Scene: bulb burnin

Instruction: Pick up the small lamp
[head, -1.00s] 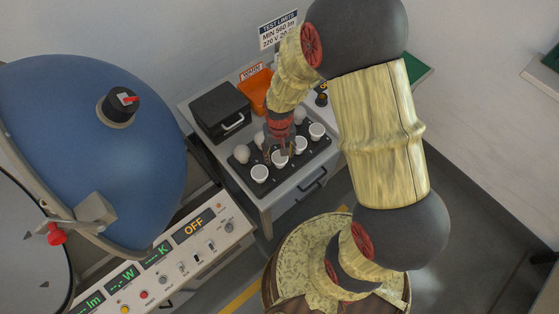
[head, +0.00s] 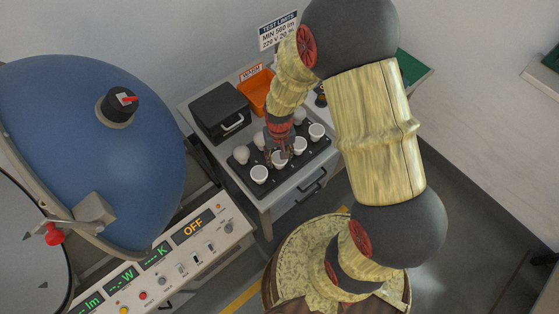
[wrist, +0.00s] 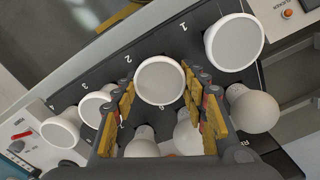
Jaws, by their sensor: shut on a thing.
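The small lamp (wrist: 160,82) is a white, flat-faced reflector lamp by the mark 2 on the black tray. My gripper (wrist: 161,100) has its yellow pads on either side of this lamp and is shut on it. In the head view the lamp (head: 281,161) shows under my gripper (head: 279,150), low over the tray, partly hidden by the fingers. It looks upright; whether its base is in the tray cannot be seen.
The black tray (head: 288,173) holds similar lamps close by, including one by mark 1 (wrist: 235,42), and round bulbs such as one beside my finger (wrist: 252,111). A black box (head: 220,112) and an orange bin (head: 254,94) stand behind. A blue dome (head: 90,150) is at left.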

